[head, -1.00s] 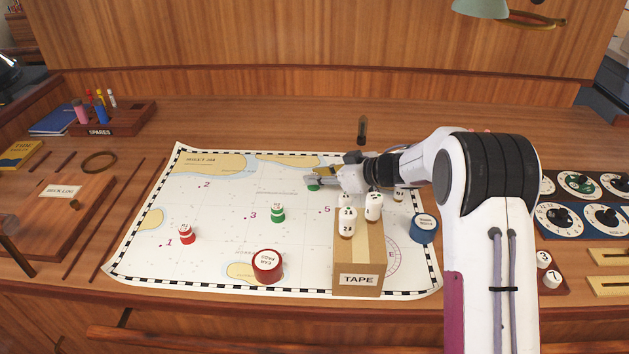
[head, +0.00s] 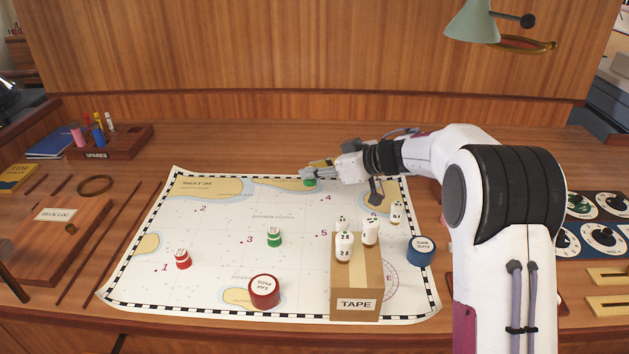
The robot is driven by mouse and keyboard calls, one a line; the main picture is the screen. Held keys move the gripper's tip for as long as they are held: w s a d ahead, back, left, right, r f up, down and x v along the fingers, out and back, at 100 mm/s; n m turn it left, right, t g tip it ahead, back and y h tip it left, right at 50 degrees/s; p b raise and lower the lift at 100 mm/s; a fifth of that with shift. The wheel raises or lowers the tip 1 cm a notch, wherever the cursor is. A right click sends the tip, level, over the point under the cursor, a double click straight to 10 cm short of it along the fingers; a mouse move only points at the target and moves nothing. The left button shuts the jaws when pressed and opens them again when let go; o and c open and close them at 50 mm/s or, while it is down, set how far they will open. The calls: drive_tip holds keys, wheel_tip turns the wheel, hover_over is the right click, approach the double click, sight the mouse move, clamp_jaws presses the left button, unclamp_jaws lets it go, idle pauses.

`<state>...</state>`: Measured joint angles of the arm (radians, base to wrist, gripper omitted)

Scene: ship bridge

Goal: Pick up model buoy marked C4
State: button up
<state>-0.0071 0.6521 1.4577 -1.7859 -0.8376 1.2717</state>
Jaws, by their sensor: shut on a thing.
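My gripper (head: 309,176) is in the upper middle of the head view, over the far part of the chart (head: 210,235). It is shut on a small green buoy (head: 310,182), which is mostly hidden by the fingers; its marking cannot be read. The printed number 4 shows bare on the chart, just nearer than the held buoy. Another green and white buoy (head: 274,237) stands by number 3. A red and white buoy (head: 183,259) stands by number 1.
A cardboard TAPE box (head: 356,303) with several white numbered pieces on and around it stands on the chart's right. A red tub (head: 264,291) is at the front and a blue tub (head: 421,251) at the right. The chart's left middle is largely clear.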

drive_tip(key=shift+r, duration=0.45)
drive_tip(key=shift+a, duration=0.1)
